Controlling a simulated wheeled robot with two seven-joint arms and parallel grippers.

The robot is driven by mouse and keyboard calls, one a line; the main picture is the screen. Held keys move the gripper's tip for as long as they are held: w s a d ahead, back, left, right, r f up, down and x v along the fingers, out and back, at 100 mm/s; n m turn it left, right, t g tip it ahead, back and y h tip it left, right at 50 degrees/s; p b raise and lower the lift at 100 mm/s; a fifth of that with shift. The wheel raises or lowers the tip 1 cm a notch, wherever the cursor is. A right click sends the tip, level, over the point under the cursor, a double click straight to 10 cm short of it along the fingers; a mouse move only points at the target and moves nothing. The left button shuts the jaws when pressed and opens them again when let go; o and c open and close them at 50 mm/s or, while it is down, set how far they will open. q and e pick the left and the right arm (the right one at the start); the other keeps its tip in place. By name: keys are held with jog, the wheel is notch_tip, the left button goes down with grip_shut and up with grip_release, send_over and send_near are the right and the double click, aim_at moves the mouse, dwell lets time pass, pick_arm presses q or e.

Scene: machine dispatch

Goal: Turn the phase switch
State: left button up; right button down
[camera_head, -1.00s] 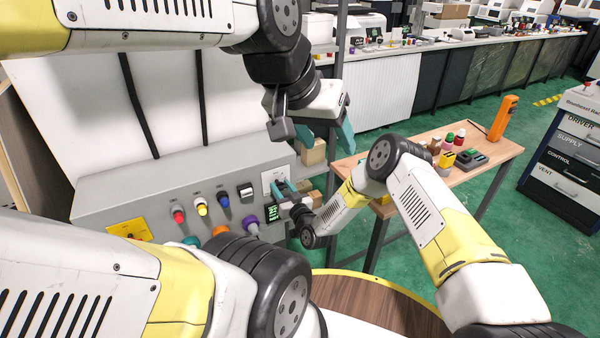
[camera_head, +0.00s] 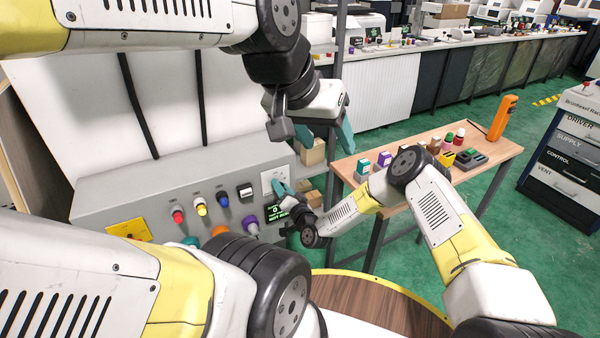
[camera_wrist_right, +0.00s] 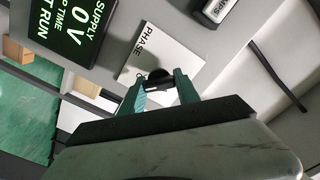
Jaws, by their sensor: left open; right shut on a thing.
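The phase switch (camera_wrist_right: 158,75) is a small black knob on a white plate (camera_wrist_right: 186,58) marked "PHASE". In the head view, its white plate (camera_head: 272,178) is at the right end of the grey panel. My right gripper (camera_wrist_right: 160,88) is shut on the knob, with one teal finger on each side. In the head view, my right gripper (camera_head: 287,190) is at the plate and hides the knob. My left gripper (camera_head: 335,136) is open and empty, high above and to the right of the panel. Part of it is hidden by its own wrist.
A dark display (camera_wrist_right: 75,30) beside the switch shows "SUPPLY 0 V" in green. Colored buttons and knobs cover the grey panel (camera_head: 150,190). A wooden table (camera_head: 395,212) with small colored items and an orange device (camera_head: 503,117) stands at right, behind my right arm.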

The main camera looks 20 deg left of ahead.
jog(key=shift+f, duration=0.1)
dwell(0.4)
jog(key=c, duration=0.9)
grip_release()
jog(key=v, duration=0.8)
